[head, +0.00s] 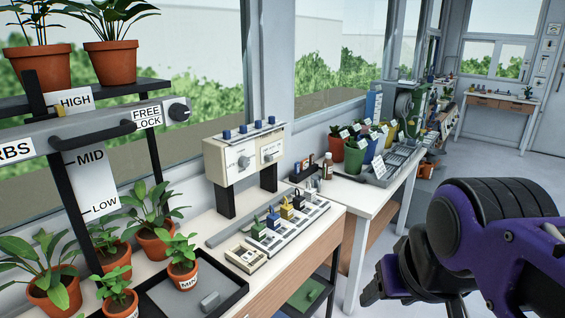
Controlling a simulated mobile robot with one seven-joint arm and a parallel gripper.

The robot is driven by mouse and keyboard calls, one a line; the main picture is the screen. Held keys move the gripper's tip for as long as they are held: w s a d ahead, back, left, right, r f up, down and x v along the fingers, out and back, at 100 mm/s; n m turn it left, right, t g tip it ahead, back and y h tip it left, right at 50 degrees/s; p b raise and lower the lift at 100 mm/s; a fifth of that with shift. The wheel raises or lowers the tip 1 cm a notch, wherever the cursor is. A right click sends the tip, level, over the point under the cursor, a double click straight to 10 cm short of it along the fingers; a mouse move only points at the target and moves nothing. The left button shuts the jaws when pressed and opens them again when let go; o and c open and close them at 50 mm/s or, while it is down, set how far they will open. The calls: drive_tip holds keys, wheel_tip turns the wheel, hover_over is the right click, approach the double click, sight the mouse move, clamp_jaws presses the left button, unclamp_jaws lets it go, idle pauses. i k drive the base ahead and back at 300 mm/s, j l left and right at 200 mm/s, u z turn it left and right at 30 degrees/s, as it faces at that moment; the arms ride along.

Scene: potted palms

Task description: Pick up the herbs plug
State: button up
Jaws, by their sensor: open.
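Several small plugs stand in a row on a pale strip on the bench: a green plug (257,230), a blue plug (273,221), a yellow plug (287,210) and a grey plug (299,201). Their labels are too small to read, so I cannot tell which is the herbs plug. My gripper (373,291), black on a purple arm, is at the lower right, in front of the bench and well apart from the plugs. It is open, with nothing seen in it; its fingers show only partly.
A cream control box (245,153) on dark legs stands behind the plugs. Potted plants and a black tray (165,312) fill the bench's left end. A white table (365,193) with coloured pots stands beyond. Floor at right is clear.

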sight(259, 233)
drive_tip(key=i+l, duration=0.45)
drive_tip(key=i, duration=0.15)
drive_tip(key=i+l+u, duration=0.1)
drive_tip(key=u, duration=1.1)
drive_tip(key=i+l, duration=0.05)
